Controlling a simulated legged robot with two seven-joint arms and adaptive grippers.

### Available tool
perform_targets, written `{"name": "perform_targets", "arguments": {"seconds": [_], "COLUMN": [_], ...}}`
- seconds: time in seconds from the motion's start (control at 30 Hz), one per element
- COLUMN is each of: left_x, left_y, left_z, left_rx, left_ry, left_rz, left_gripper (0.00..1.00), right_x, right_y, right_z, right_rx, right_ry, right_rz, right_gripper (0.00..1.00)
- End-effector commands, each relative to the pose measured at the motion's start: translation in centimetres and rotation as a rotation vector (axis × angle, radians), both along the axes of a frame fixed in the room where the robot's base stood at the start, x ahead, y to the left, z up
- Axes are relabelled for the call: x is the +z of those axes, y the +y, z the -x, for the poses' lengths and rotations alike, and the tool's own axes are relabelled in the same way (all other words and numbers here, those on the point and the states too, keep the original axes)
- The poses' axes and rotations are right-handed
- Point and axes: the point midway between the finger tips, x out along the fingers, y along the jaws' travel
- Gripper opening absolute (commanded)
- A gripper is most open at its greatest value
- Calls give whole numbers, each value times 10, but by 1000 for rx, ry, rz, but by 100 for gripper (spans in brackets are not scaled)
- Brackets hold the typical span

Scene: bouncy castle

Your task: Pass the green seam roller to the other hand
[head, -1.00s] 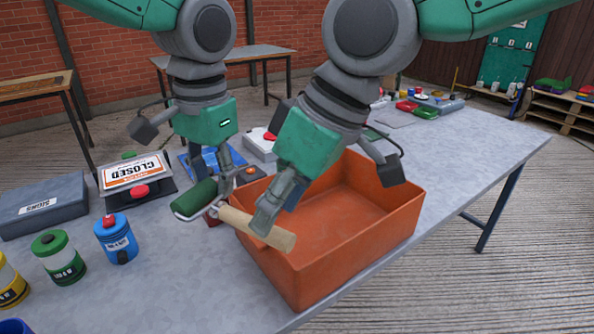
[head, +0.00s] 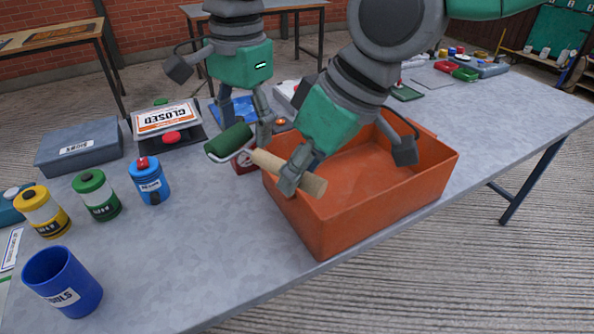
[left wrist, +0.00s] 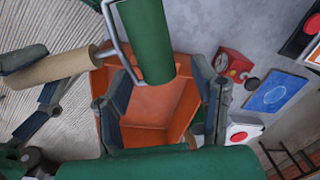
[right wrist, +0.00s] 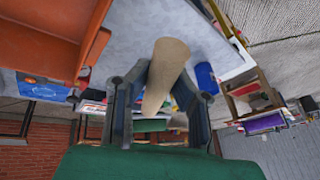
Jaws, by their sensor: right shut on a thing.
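The seam roller has a green roller head (head: 229,143) and a pale wooden handle (head: 312,187). My right gripper (head: 291,178) is shut on the handle and holds it above the near left rim of the orange bin (head: 330,232). The handle also shows between the fingers in the right wrist view (right wrist: 165,72). My left gripper (head: 245,117) is open and empty, just behind the green head. In the left wrist view the green head (left wrist: 147,38) lies in front of its spread fingers, with the wire frame beside it.
A red dial box (head: 243,160) stands by the bin's left side. Blue (head: 150,182), green (head: 97,196) and yellow (head: 43,212) bottles and a blue cup (head: 62,283) stand at the left. A CLOSED sign (head: 166,117) lies behind. The front middle of the table is clear.

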Motion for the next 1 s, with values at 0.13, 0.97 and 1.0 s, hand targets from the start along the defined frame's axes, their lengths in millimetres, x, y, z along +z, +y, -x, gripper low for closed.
{"name": "perform_targets", "arguments": {"seconds": [0.13,0.97,1.0], "left_x": [0,111,114], "left_y": [0,-5,-5], "left_z": [0,1,1], "left_rx": [0,0,1], "left_ry": [-1,-1,0], "left_rz": [1,2,1], "left_gripper": [52,52,52], "right_x": [1,0,0], "right_y": [0,0,0], "right_z": [0,0,0], "right_rx": [1,0,1], "right_ry": [-1,0,0], "right_rz": [-2,-1,-1], "right_gripper": [0,0,0]}}
